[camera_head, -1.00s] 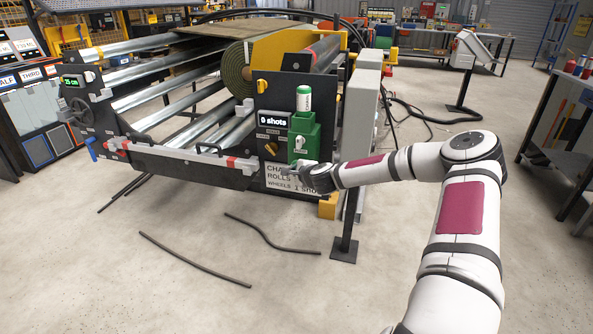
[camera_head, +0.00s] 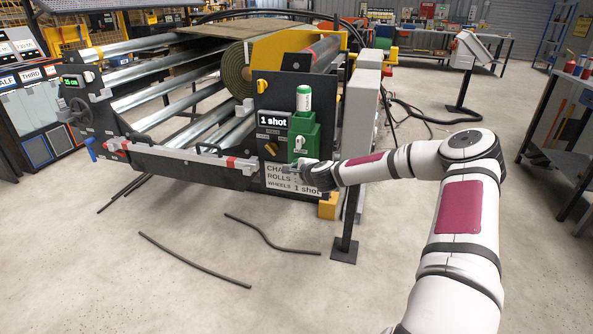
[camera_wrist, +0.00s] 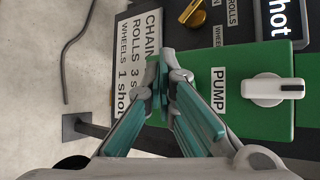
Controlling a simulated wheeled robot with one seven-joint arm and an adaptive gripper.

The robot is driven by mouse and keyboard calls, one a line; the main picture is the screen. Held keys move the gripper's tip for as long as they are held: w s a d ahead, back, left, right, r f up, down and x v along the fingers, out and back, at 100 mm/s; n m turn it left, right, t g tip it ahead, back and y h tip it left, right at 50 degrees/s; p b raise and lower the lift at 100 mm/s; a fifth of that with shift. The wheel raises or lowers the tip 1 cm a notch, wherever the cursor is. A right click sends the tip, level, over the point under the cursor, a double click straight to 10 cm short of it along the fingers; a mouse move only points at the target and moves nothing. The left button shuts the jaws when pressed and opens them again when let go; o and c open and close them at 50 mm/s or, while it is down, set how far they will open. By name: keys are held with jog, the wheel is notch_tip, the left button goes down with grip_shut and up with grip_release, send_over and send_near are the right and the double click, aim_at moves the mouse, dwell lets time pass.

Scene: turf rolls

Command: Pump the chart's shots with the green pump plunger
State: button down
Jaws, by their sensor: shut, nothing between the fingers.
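The green pump (camera_head: 310,133) is a box on the machine's dark end panel, with a white cylinder with a green band (camera_head: 303,98) standing on top. Its front carries a PUMP label and a white knob-like part (camera_wrist: 272,90) with a dark tip; I cannot tell whether this is the plunger. The shot display (camera_head: 273,121) reads "1 shot". The white chart (camera_head: 280,183) below lists chain, rolls and wheels; the wrist view shows wheels 1 shot and rolls 3, with the chain entry hidden. My gripper (camera_wrist: 165,62) is shut and empty, in front of the chart beside the pump.
A brass selector knob (camera_wrist: 192,12) with rolls and wheels labels sits near the display. Black rods (camera_head: 195,262) lie on the otherwise open floor in front.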

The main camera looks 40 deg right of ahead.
jog(key=shift+s, duration=0.1)
jog(key=shift+s+a+p, duration=0.7)
jog(key=shift+s+a, duration=0.3)
jog(key=shift+a, duration=0.25)
jog(key=shift+s+a+p, duration=0.55)
jog(key=shift+s+a, duration=0.25)
jog(key=shift+a, duration=0.25)
jog(key=shift+s+a+p, duration=0.5)
jog(key=shift+s+a, duration=0.25)
jog(key=shift+a, duration=0.25)
